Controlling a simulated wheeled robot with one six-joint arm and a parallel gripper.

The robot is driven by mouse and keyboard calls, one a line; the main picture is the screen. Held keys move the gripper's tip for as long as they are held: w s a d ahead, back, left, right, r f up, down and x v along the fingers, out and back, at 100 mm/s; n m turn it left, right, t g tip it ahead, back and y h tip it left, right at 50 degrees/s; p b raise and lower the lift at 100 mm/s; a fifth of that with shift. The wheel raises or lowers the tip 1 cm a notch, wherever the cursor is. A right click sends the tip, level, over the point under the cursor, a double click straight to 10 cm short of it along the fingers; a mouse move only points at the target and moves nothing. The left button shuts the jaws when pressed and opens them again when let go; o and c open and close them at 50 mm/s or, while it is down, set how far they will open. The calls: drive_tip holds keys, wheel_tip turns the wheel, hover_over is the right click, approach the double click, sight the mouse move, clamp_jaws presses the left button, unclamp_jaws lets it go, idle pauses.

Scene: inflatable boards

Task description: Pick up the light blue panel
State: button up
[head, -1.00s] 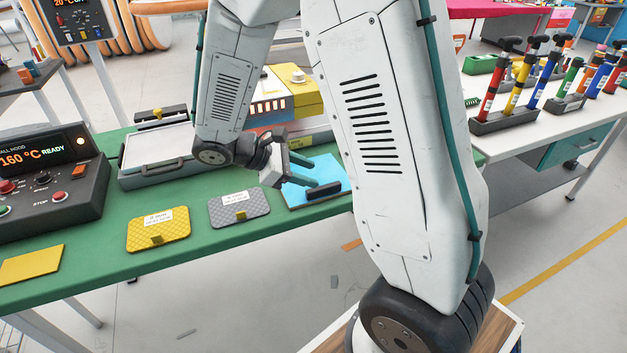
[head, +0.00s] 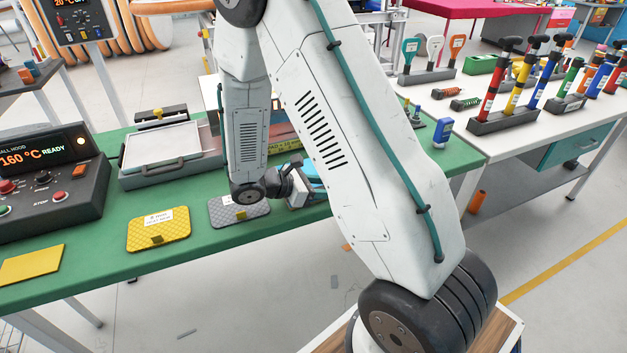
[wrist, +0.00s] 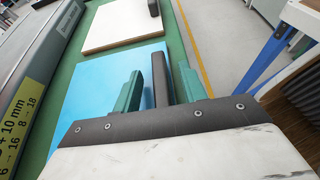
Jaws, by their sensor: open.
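The light blue panel (wrist: 95,85) lies flat on the green bench and fills the middle left of the wrist view. In the head view only a small part of the panel (head: 315,173) shows; my gripper and arm hide the rest. A dark bar-shaped handle (wrist: 160,80) stands on the panel near its right edge. My gripper (wrist: 162,88) is open, with one teal finger on each side of the handle. Contact between fingers and handle cannot be told. In the head view my gripper (head: 303,192) is low over the panel.
A white panel (wrist: 112,28) with a dark handle lies beyond the blue one. Grey (head: 240,211) and yellow (head: 158,230) textured panels lie on the bench to the left. A grey block with a yellow label (wrist: 35,98) borders the blue panel. The bench edge is close on the right.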

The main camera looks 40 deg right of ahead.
drive_tip(key=shift+d, duration=0.15)
clamp_jaws()
